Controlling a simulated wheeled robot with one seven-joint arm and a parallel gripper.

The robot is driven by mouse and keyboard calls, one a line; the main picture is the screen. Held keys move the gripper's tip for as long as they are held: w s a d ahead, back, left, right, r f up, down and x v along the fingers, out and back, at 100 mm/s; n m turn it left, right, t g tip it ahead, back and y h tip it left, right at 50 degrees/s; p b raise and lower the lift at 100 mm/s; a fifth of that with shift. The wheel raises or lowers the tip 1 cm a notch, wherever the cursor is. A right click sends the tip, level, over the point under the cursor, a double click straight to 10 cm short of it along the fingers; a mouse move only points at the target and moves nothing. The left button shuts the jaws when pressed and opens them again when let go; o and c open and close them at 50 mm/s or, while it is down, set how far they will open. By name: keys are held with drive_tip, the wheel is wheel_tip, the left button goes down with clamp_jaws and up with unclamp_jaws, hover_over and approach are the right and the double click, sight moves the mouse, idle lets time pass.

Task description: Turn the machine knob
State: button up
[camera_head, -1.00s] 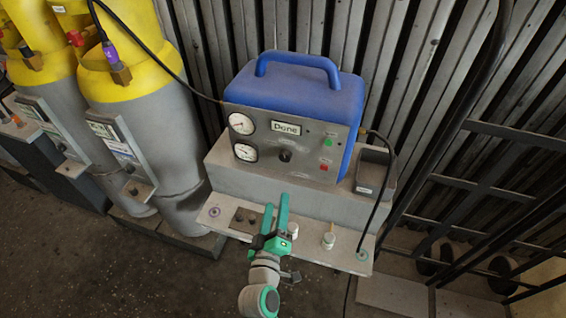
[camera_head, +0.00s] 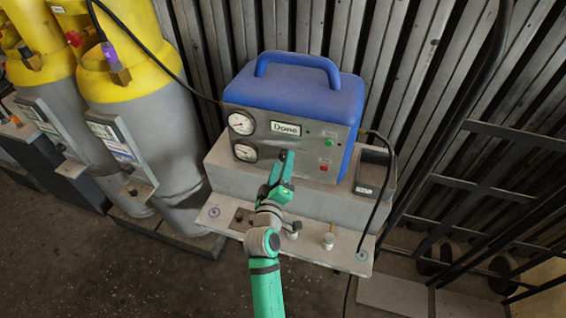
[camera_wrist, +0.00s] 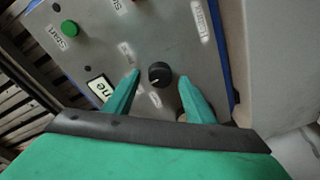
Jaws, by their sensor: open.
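The machine (camera_head: 305,97) is a blue box with a handle and a grey front panel. Its black round knob (camera_wrist: 160,74) shows in the wrist view with a pale pointer line. In the head view the knob is mostly hidden behind my fingers. My gripper (camera_wrist: 159,84) is open, with one green finger to each side of the knob in the wrist view. I see gaps between the fingers and the knob there. In the head view my gripper (camera_head: 287,157) reaches up to the panel front. The display (camera_head: 286,129) reads "Done".
Two gauges (camera_head: 241,124) sit left on the panel. A green button (camera_head: 328,143) and a red button (camera_head: 324,168) sit right. Yellow-topped grey cylinders (camera_head: 133,110) stand left. A black hose (camera_head: 388,190) hangs at right. A metal ledge (camera_head: 345,258) lies below.

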drive_tip(key=shift+w, duration=0.45)
drive_tip(key=c, duration=1)
drive_tip(key=shift+c, duration=0.2)
drive_tip(key=shift+m, duration=0.4)
drive_tip(key=m, duration=0.6)
drive_tip(key=m+t+h, duration=0.1)
drive_tip(key=m, duration=0.4)
drive_tip(key=shift+m+h, duration=0.3)
drive_tip(key=shift+m, duration=0.1)
